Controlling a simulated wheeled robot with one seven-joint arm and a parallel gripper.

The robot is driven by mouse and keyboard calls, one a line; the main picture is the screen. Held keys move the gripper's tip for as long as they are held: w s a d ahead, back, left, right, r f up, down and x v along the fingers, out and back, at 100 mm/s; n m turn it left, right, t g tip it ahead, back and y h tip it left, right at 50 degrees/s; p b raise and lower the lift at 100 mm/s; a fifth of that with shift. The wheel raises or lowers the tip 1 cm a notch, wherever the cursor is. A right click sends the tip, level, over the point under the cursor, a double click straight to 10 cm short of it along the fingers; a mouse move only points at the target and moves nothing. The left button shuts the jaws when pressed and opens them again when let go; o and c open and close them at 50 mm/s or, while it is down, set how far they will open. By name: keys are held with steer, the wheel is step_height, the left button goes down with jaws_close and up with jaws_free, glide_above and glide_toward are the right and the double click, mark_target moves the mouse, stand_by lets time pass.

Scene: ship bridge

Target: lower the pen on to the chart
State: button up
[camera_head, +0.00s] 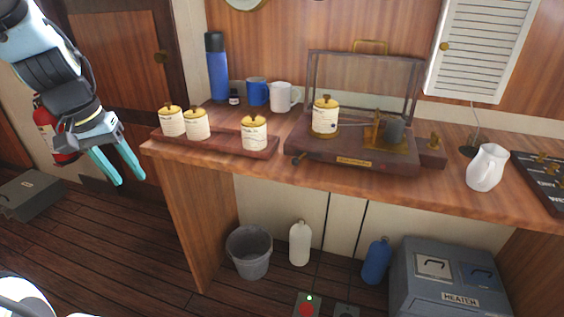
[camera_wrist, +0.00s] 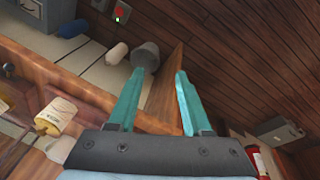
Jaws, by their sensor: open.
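A barograph-like instrument stands on the counter in the head view, with a wooden base (camera_head: 345,153) and a glazed case (camera_head: 350,66). A white drum with a brass top (camera_head: 325,118) stands on its left part, its paper seemingly the chart. Brass works (camera_head: 380,136) and a dark cylinder (camera_head: 395,131) are to its right. A thin arm between them may be the pen; its tip is too small to make out. A small lever (camera_head: 298,157) sticks out at the base's left front. My gripper (camera_head: 131,172) is open and empty, left of the counter; its fingers show in the wrist view (camera_wrist: 160,72).
Similar drums (camera_head: 172,121) stand on a wooden rack (camera_head: 225,146) at the counter's left. A blue flask (camera_head: 217,70), mugs (camera_head: 281,97) and a white jug (camera_head: 487,167) also stand there. A bin (camera_head: 249,254) and bottles are below. A fire extinguisher (camera_wrist: 264,162) is near my gripper.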

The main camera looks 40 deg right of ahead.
mark_target(303, 156)
steer(key=d+m, duration=0.1)
steer(key=d, duration=0.3)
steer(key=s+d+m+g+h+b, duration=0.1)
steer(key=d, duration=0.4)
steer(key=d+m+h, duration=0.1)
steer(key=d+m, duration=0.1)
steer(key=d, duration=0.2)
steer(key=shift+s+d+f+g+b, duration=0.15)
steer(key=shift+d+f+g+b, duration=0.1)
steer(key=shift+g+b, duration=0.1)
steer(key=c, duration=0.3)
steer(key=s+d+r+m, duration=0.1)
steer(key=d, duration=0.3)
steer(key=s+d+r+m+g+h+b, duration=0.1)
steer(key=s+d+m, duration=0.1)
steer(key=d, duration=0.2)
steer(key=s+d+r+m+g+h, duration=0.1)
steer(key=d, duration=0.3)
steer(key=shift+s+d+m, duration=0.3)
steer(key=shift+s+d, duration=0.05)
steer(key=shift+d, duration=0.05)
jaws_close()
steer(key=shift+s+d+r+g+h, duration=0.15)
steer(key=shift+d+g+h, duration=0.1)
steer(key=shift+d+h, duration=0.05)
steer(key=p+x, duration=0.1)
steer(key=x, duration=0.9)
